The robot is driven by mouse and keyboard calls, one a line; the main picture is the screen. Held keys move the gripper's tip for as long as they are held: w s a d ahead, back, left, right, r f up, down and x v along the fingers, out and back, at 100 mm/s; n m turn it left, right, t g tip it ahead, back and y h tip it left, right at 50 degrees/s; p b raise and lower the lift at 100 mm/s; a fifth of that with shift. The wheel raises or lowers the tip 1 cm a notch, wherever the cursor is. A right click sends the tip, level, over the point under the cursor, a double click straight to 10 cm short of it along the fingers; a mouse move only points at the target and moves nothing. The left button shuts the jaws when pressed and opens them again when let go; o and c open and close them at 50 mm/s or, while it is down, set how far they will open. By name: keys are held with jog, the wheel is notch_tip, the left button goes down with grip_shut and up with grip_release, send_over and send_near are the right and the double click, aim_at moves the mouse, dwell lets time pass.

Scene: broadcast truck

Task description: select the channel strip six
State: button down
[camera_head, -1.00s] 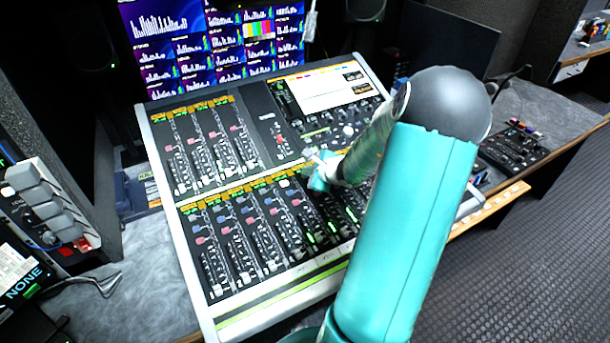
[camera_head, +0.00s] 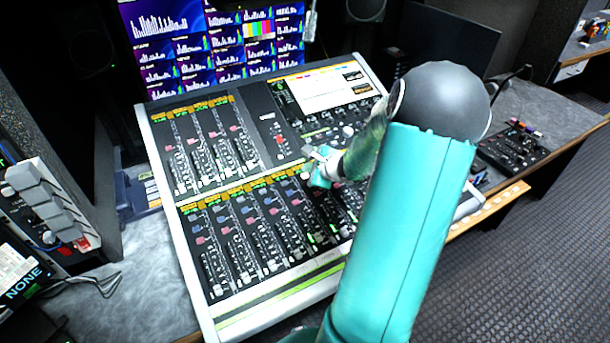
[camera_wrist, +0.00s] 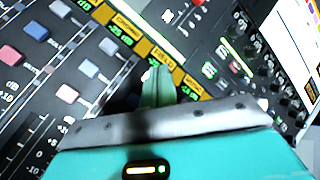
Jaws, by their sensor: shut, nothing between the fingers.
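The mixing console (camera_head: 270,305) stands in front of me with a lower bank of channel strips (camera_head: 255,235) under yellow labels. My gripper (camera_head: 313,158) is shut and empty over the right part of the lower bank, close to its yellow label row. In the wrist view my closed fingertips (camera_wrist: 158,78) point at the label row and cover part of a strip just below it. To their left are a grey button (camera_wrist: 108,46), a blue button (camera_wrist: 88,68) and a red button (camera_wrist: 67,93). I cannot tell whether the tips touch the panel. Strip numbers are not readable.
An upper bank of strips (camera_head: 210,145) lies behind on the left, and a lit screen (camera_head: 320,92) on the right. Monitors (camera_head: 215,45) stand behind the console. A small control panel (camera_head: 512,150) lies to the right. My arm hides the console's right side.

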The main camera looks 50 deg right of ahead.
jog(key=r, duration=0.5)
jog(key=shift+s+a, duration=0.1)
jog(key=shift+s, duration=0.25)
dwell(0.9)
jog(key=a+r+n+g+y, duration=0.1)
jog(key=a+r+n, duration=0.2)
jog(key=a+n, duration=0.35)
jog(key=w+a+r+n+g+y, duration=0.1)
jog(key=a+r+n+y, duration=0.15)
jog(key=a, duration=0.75)
jog(key=a+r+n+g+y, duration=0.1)
jog(key=a+r+n, duration=0.35)
jog(key=a, duration=0.45)
jog(key=s+a+r+n+g+h, duration=0.1)
jog(key=s+a+r+n, duration=0.1)
jog(key=s+a+n, duration=0.4)
jog(key=s+a+r+n+g+h, duration=0.1)
jog(key=s+a+r+n+h, duration=0.1)
jog(key=s+a+n, duration=0.4)
jog(key=s+r+n, duration=0.1)
jog(key=s+n, duration=0.1)
jog(key=s, duration=0.2)
jog(key=shift+a+r, duration=0.2)
jog(key=shift+r, duration=0.05)
